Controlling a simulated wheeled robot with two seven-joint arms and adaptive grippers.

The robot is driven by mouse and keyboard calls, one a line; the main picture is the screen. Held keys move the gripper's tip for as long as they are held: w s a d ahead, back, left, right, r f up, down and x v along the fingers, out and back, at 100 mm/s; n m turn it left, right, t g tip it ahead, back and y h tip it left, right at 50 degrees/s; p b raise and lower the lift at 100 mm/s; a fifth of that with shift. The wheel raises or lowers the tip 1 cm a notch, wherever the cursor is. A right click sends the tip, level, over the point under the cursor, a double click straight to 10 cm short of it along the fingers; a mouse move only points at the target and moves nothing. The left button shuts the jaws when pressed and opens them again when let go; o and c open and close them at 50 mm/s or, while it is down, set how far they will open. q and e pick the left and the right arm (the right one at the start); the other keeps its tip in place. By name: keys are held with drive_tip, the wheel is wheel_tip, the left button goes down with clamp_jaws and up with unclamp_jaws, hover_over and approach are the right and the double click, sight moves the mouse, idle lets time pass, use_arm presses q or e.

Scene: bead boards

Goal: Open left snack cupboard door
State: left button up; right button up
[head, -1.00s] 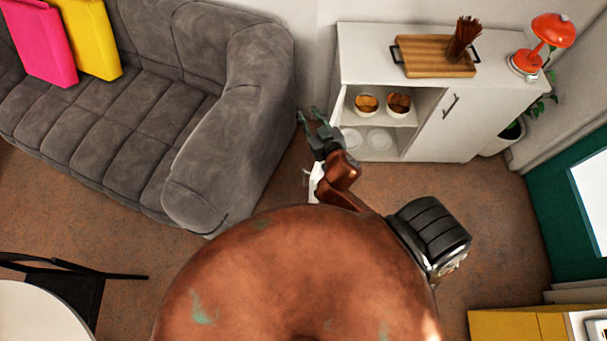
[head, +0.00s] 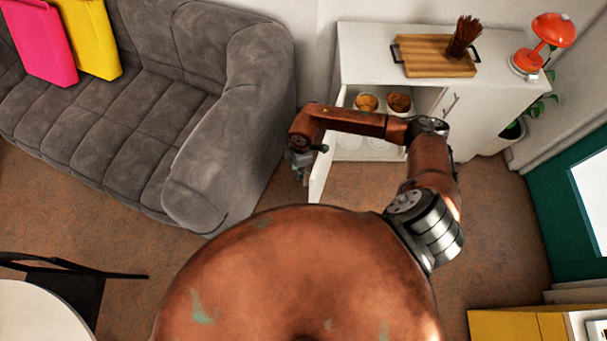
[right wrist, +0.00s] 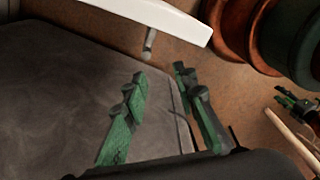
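The white snack cupboard (head: 378,45) stands against the back wall. Its left door (head: 320,178) is swung well out toward me, and the shelves behind it show. The right door (head: 478,125) is shut. My right arm reaches across in front of the cupboard. My right gripper (head: 301,168) is beside the open door, on its left. In the right wrist view its green fingers (right wrist: 163,102) are apart with nothing between them. The left door's handle (right wrist: 149,44) shows beyond the fingertips, apart from them. A small green gripper (right wrist: 292,104), seemingly my left, shows at the right edge there.
A grey sofa (head: 205,120) stands close left of the door. Snack bowls (head: 367,102) sit on the upper shelf, partly hidden by my arm. A wooden tray (head: 430,62) and a red lamp (head: 550,32) stand on top. The floor (head: 500,230) at right is clear.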

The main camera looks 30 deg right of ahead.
drive_tip(key=d, duration=0.2)
drive_tip(key=d+h, duration=0.1)
drive_tip(key=shift+w+f+m, duration=0.1)
drive_tip(key=shift+f+m, duration=0.2)
drive_tip(key=shift+f, duration=0.05)
wheel_tip(320, 180, down, 7)
drive_tip(key=shift+a+f, duration=0.1)
drive_tip(key=shift+c, duration=0.6)
clamp_jaws()
drive_tip(key=shift+w, duration=0.1)
